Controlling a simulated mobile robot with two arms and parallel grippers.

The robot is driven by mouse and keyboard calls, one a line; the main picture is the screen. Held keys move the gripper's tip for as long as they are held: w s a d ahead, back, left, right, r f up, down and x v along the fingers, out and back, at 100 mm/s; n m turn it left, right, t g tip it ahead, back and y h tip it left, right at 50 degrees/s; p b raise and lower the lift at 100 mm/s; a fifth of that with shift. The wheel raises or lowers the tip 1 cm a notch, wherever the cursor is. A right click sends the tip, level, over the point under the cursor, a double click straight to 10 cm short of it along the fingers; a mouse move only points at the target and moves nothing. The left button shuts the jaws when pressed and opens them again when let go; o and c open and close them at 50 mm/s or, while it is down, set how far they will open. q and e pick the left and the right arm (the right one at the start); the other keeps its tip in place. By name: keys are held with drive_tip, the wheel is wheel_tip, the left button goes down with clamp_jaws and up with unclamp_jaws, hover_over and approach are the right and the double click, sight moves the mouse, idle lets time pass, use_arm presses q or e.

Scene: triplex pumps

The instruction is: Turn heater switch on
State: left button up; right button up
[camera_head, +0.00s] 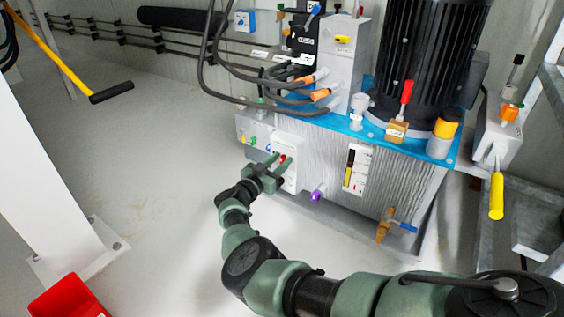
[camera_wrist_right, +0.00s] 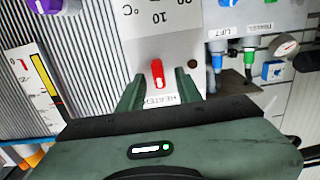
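The heater switch is a small red knob (camera_wrist_right: 157,74) on a white panel (camera_wrist_right: 160,52) with a temperature scale. In the right wrist view, its label, partly hidden, sits between the knob and my gripper body. The panel also shows in the head view (camera_head: 291,178) on the front of the grey pump tank. My right gripper (camera_head: 280,160) is at this panel. Its two green fingers stand apart, one on each side of the red knob in the right wrist view. I cannot tell whether either finger touches it. My left gripper is not in view.
The tank (camera_head: 395,185) carries a black motor (camera_head: 430,60), hoses and valves. A level gauge (camera_head: 355,170) and a purple knob (camera_head: 317,196) are right of the panel. A pressure gauge (camera_wrist_right: 285,46) shows in the wrist view.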

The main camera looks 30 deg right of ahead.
clamp_jaws()
drive_tip(key=shift+n, duration=0.3)
drive_tip(key=shift+n+p, duration=0.35)
drive_tip(key=shift+n, duration=0.55)
drive_tip(key=shift+w+a+f+n, duration=0.1)
drive_tip(key=shift+n, duration=1.45)
drive_tip(key=shift+w+f+n, duration=0.1)
drive_tip(key=shift+n, duration=1.5)
drive_tip(key=shift+w+a+f+n, duration=0.1)
drive_tip(key=shift+n, duration=1.75)
